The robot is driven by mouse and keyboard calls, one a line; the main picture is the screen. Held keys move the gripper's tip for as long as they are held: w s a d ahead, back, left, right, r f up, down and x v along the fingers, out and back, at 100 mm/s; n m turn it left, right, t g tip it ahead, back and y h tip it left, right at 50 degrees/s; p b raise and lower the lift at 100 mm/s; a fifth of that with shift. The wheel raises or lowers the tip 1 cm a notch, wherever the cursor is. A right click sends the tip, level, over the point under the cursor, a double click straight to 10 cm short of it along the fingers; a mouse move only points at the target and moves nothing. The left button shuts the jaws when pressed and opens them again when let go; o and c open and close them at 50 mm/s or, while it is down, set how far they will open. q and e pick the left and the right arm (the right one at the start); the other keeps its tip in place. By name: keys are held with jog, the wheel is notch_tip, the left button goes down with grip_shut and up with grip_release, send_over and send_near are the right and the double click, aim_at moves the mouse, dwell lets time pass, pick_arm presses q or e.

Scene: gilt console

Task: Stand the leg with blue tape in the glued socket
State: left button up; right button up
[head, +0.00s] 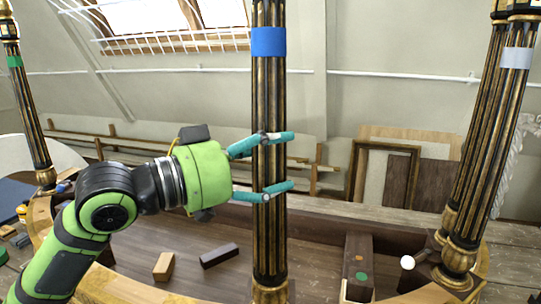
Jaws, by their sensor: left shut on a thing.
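The fluted dark-and-gilt leg with blue tape (268,90) stands upright, or nearly so, in the middle of the head view. Its blue band (268,42) is near the top, and its top end is cut off by the picture. My left gripper (267,168) comes from the left, its teal fingers shut around the leg's shaft below the band. The leg's gilt foot (270,291) reaches the bottom edge of the picture. The glued socket cannot be made out there, so I cannot tell whether the foot is in it. My right gripper is not in view.
A leg with green tape (34,110) stands at left and one with pale grey tape (489,150) at right, beside another leg.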

pick_arm(q)
jog(key=shift+r, duration=0.2)
jog(key=shift+s+a, duration=0.15)
jog(key=shift+a, duration=0.05)
dwell(0.5)
jog(key=shift+f, duration=0.25)
dwell(0.6)
jog(key=o, duration=1.4)
jog(key=shift+o, duration=0.4)
jog(key=shift+s, duration=0.1)
